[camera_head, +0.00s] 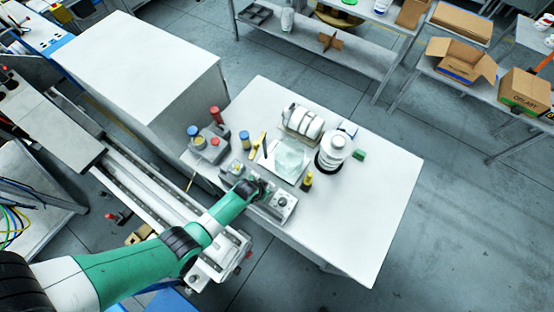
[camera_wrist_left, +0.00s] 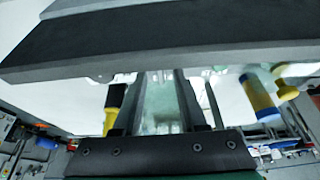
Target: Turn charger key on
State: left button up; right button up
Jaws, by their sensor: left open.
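A small grey box with round knobs on its face (camera_head: 282,204), which looks like the charger, sits at the table's near edge in the head view. The key on it is too small to make out. My left gripper (camera_head: 262,188) is right at the box's left end, and its tip partly hides that end. I cannot tell whether it touches the box. In the left wrist view the two dark fingers (camera_wrist_left: 160,105) stand apart with nothing clear between them. A dark grey slab (camera_wrist_left: 150,40) fills the top of that view close up; I cannot tell what it is.
On the white table (camera_head: 370,215) stand a yellow and black bottle (camera_head: 306,181), a white stacked cylinder (camera_head: 332,150), a clear sheet (camera_head: 290,160), a rack of white rolls (camera_head: 302,122) and a blue-capped jar (camera_head: 245,139). The table's right side is clear.

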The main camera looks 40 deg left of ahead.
pick_arm(q)
jog(key=shift+f, duration=0.2)
grip_shut()
